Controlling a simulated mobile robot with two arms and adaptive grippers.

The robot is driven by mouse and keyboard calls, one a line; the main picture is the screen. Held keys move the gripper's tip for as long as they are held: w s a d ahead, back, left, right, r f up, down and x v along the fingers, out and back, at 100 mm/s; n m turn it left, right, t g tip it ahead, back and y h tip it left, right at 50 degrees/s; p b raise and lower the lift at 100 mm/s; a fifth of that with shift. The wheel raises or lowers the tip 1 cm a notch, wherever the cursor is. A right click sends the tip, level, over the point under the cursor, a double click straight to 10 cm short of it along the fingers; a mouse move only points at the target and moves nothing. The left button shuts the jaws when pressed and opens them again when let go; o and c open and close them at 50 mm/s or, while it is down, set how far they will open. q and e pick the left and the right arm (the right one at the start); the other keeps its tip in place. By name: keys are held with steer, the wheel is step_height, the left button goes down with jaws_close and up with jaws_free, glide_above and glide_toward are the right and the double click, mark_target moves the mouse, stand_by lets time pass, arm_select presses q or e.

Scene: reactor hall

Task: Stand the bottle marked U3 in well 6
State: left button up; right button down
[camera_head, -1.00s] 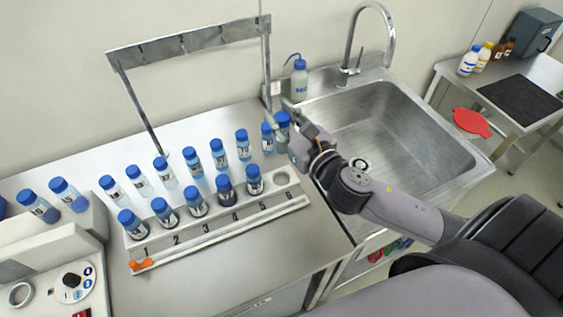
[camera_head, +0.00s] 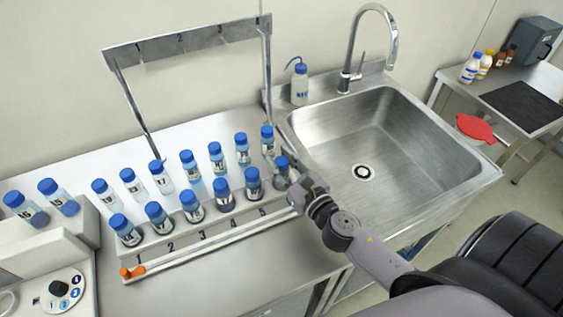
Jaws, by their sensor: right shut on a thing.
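My right gripper (camera_head: 288,184) is shut on a blue-capped bottle (camera_head: 282,168) at the right end of the front rack. The bottle is upright over the place of well 6, its cap about in line with the other caps in the row. Its lower part and the well are hidden by the gripper, so I cannot tell whether it is seated. Its label cannot be read. The rack (camera_head: 208,248) has numbers along its front and blue-capped bottles in the wells to the left. My left gripper is not in view.
Several bottles stand in a row behind the rack, the nearest being a bottle (camera_head: 267,140) at its right end. A metal frame (camera_head: 190,42) rises behind them. The sink (camera_head: 400,140) lies to the right, with a wash bottle (camera_head: 300,85) behind. An orange piece (camera_head: 132,272) lies front left.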

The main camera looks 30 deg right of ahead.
steer(key=shift+f, duration=0.1)
steer(key=c, duration=1.3)
jaws_free()
steer(key=shift+r, duration=0.25)
steer(key=s+b, duration=0.1)
steer(key=s, duration=0.3)
steer(key=s+b, duration=0.2)
steer(key=s, duration=0.2)
steer(key=s+d+b, duration=0.1)
steer(key=s+b, duration=0.1)
steer(key=s, duration=0.2)
